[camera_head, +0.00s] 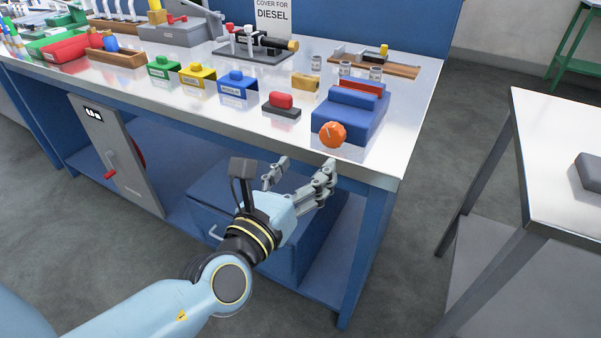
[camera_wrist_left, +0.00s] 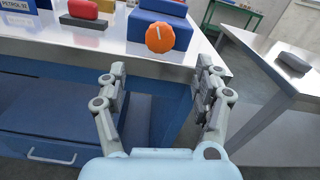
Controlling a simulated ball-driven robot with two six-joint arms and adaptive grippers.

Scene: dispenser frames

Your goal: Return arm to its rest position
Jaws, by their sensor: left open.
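My left gripper (camera_head: 303,172) is in front of the workbench's front edge, its fingers spread with nothing between them. In the left wrist view its two fingers (camera_wrist_left: 161,82) stand wide apart. An orange knob (camera_head: 333,134) on the front of a blue block (camera_head: 347,112) lies just beyond the fingertips; the knob also shows in the left wrist view (camera_wrist_left: 160,37). In the left wrist view a gap shows between fingers and knob. My left arm reaches in from the lower left. My right gripper is in neither view.
The workbench (camera_head: 395,110) carries a red block on a dark base (camera_head: 281,103), green (camera_head: 163,67), yellow (camera_head: 197,74) and blue (camera_head: 237,84) labelled blocks, and other fixtures. A blue drawer cabinet (camera_head: 215,205) stands below. Another table (camera_head: 560,130) is at the right, with open floor between.

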